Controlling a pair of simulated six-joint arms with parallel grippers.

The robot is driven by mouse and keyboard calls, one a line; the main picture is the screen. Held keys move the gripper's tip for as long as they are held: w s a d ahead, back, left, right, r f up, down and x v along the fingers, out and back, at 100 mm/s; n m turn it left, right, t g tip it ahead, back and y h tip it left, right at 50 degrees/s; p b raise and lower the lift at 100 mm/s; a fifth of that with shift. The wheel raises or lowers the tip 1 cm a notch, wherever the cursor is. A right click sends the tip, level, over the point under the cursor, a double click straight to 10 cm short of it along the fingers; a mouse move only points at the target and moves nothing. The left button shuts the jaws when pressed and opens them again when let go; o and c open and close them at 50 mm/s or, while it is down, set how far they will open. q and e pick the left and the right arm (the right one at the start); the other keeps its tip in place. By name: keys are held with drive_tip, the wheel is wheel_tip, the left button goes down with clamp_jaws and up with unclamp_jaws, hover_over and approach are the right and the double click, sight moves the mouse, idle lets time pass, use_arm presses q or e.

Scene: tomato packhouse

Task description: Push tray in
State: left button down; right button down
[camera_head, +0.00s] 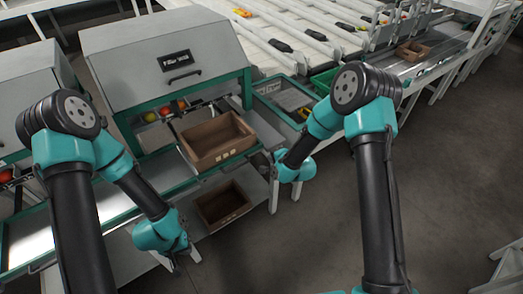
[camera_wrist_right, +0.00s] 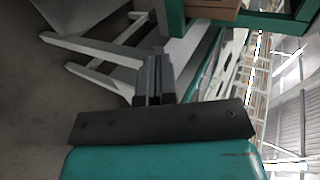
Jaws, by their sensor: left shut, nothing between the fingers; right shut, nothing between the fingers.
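A brown wooden tray (camera_head: 222,158) sits on the upper shelf of the filler machine (camera_head: 170,60), in front of its opening. It looks empty and slightly askew to the shelf edge. A second brown tray (camera_head: 222,208) is on the lower shelf. My left gripper (camera_head: 177,268) is low, left of the lower tray and apart from both trays; its fingertips are small in the view. My right gripper (camera_head: 271,168) is just right of the upper tray; contact cannot be told. In the right wrist view its fingers (camera_wrist_right: 153,80) are together and empty, with a brown tray edge (camera_wrist_right: 212,10) at the top.
Red and yellow-green tomatoes (camera_head: 165,110) lie behind the upper tray. A green-framed bin (camera_head: 285,95) stands to its right. A conveyor with another brown tray (camera_head: 412,51) is at the back right. The floor (camera_head: 450,170) at right is clear.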

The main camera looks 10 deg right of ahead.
sight(258, 148)
drive_tip(key=x, duration=0.2)
drive_tip(key=r+x, duration=0.1)
drive_tip(key=x, duration=0.4)
drive_tip(key=shift+w+a, duration=0.4)
drive_tip(key=shift+w, duration=0.15)
drive_tip(key=shift+w+a, duration=0.15)
drive_tip(key=shift+w, duration=0.2)
